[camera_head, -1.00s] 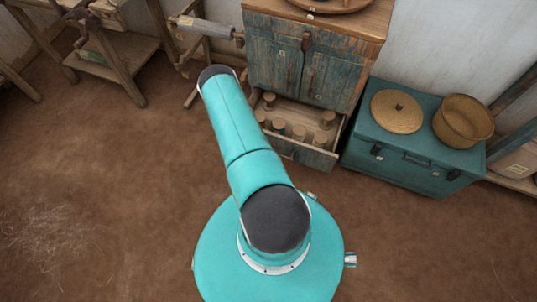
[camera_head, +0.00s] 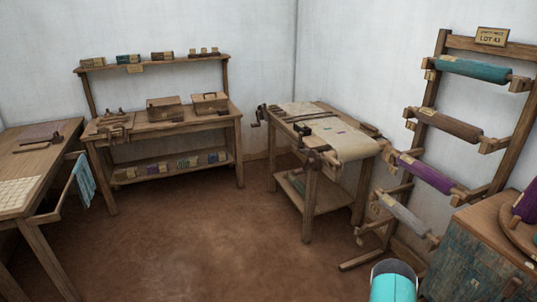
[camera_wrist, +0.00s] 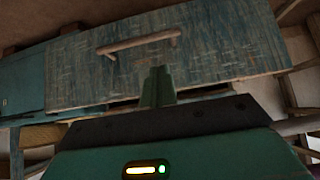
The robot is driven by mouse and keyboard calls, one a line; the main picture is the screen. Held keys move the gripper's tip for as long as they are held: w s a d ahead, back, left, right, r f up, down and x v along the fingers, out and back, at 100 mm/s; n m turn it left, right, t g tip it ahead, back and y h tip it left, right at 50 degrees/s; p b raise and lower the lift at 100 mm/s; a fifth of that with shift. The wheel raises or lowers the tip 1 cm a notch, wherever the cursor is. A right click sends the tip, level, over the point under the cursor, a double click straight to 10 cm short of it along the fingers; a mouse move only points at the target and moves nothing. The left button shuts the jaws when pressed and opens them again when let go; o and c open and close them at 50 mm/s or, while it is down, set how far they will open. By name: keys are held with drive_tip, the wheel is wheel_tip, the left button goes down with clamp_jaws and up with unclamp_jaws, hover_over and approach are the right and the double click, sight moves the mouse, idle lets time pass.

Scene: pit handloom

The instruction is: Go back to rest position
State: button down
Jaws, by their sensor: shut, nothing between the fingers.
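My gripper (camera_wrist: 157,84) shows in the wrist view with its green fingers together and nothing between them. Beyond the fingertips is a weathered blue-green panel (camera_wrist: 222,45) with a wooden bar handle (camera_wrist: 138,44). I cannot tell whether the fingers touch the panel or stand apart from it. In the head view only a short turquoise piece of my arm (camera_head: 393,283) shows at the bottom, left of the blue-green cabinet (camera_head: 470,262). My gripper is out of that view.
A rack with yarn rolls (camera_head: 458,126) stands at the right, close to my arm. A worktable with cloth (camera_head: 350,145), a bench with boxes (camera_head: 190,125) and a table (camera_head: 60,150) line the other sides. The brown floor (camera_head: 200,250) between them is clear.

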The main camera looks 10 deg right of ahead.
drive_tip(key=w+a+r+n+t+y, duration=0.1)
drive_tip(key=w+a+r, duration=0.1)
drive_tip(key=w+r, duration=0.75)
drive_tip(key=w+a+r+n+t+y, duration=0.2)
drive_tip(key=w+r, duration=0.7)
drive_tip(key=r, duration=0.1)
drive_tip(key=w+a+r+n+t+y, duration=0.1)
drive_tip(key=w+a+r+n, duration=0.15)
drive_tip(key=a+r, duration=0.6)
drive_tip(key=w+a+r+n+t+y, duration=0.15)
drive_tip(key=w+a+r, duration=0.25)
drive_tip(key=r, duration=0.9)
drive_tip(key=s+a+r+n+y, duration=0.2)
drive_tip(key=s+a+r+n, duration=0.3)
drive_tip(key=a+r, duration=0.95)
drive_tip(key=s+a+r+n, duration=0.1)
drive_tip(key=s+a+r, duration=0.1)
drive_tip(key=s, duration=0.4)
drive_tip(key=s+a+r+n+g, duration=0.1)
drive_tip(key=s+a+r, duration=0.1)
drive_tip(key=s+r, duration=0.3)
drive_tip(key=s+a+r+n, duration=0.2)
drive_tip(key=s+a+r, duration=0.1)
drive_tip(key=s, duration=0.5)
drive_tip(key=shift+r+y, duration=0.4)
drive_tip(key=shift+y, duration=0.05)
